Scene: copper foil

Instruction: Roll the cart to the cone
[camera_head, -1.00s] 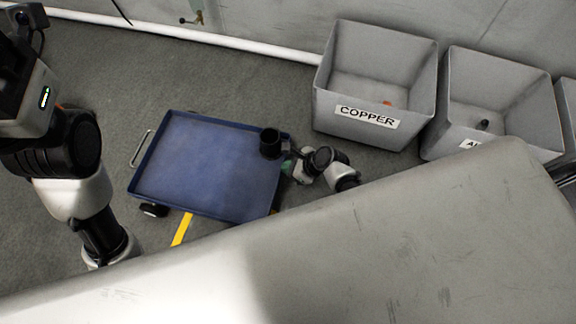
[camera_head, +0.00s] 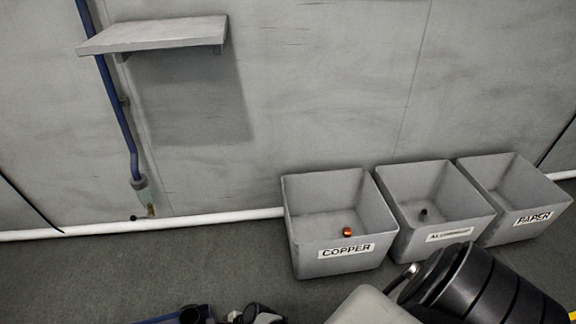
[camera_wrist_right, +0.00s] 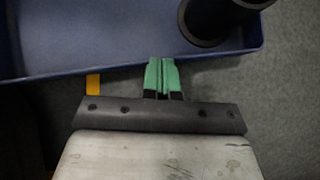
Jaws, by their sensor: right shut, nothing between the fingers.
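The blue cart (camera_wrist_right: 95,35) fills the upper part of the right wrist view. In the head view only a sliver of its edge (camera_head: 165,318) shows at the bottom. A black cylinder (camera_wrist_right: 207,20) stands at the cart's corner. My right gripper (camera_wrist_right: 162,66) has green fingertips, pressed together and empty. They overlap the cart's near rim in the right wrist view; whether they touch it I cannot tell. My left gripper is out of view. No cone shows in these frames.
Grey bins labelled COPPER (camera_head: 305,258), with an orange piece (camera_head: 347,231) inside, ALUMINIUM (camera_head: 408,250) and PAPER (camera_head: 500,235) stand along the wall. A shelf (camera_head: 155,35) and a blue pipe (camera_head: 115,100) are on the wall. Floor left of the bins is clear.

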